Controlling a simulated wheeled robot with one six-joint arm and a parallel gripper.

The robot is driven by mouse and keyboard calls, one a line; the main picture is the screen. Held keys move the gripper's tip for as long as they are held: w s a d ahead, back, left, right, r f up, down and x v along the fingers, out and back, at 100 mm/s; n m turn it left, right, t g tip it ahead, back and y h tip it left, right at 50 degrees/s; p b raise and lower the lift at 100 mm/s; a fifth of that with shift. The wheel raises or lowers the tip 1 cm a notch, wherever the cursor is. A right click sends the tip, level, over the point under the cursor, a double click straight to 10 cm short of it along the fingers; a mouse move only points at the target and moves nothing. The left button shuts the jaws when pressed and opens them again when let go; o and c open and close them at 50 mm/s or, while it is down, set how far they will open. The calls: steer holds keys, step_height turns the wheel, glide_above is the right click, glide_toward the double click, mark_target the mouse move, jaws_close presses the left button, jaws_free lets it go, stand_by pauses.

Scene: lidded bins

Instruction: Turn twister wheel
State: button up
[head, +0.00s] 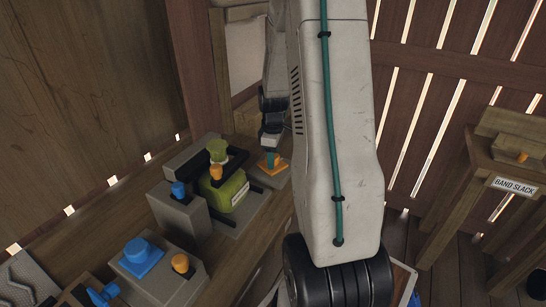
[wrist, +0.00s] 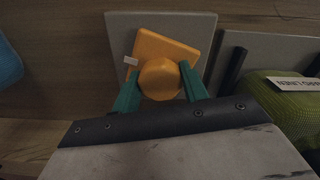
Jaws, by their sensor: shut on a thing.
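An orange faceted knob (wrist: 160,79) sits on a tilted square orange plate (wrist: 185,52) on a grey block (wrist: 119,30). I take it for the twister wheel, though no readable label names it. My gripper (wrist: 159,86) has its two teal fingers on either side of the knob and is shut on it. In the head view my gripper (head: 270,158) reaches down onto the orange plate (head: 262,166) at the bench's far end. The knob is mostly hidden there by the fingers.
Left of it in the head view is a green bundle (head: 224,190) in a grey holder. Nearer are grey blocks with a blue knob (head: 144,251) and an orange knob (head: 180,263). A stand labelled BAND SLACK (head: 514,186) is at right. My arm hides the middle.

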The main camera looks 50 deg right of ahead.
steer(key=m, duration=0.5)
steer(key=shift+m, duration=0.3)
steer(key=m, duration=1)
steer(key=shift+a+m, duration=0.1)
steer(key=shift+m, duration=0.3)
steer(key=m, duration=0.5)
steer(key=shift+w, duration=0.1)
steer(key=shift+m, duration=0.3)
steer(key=o, duration=1)
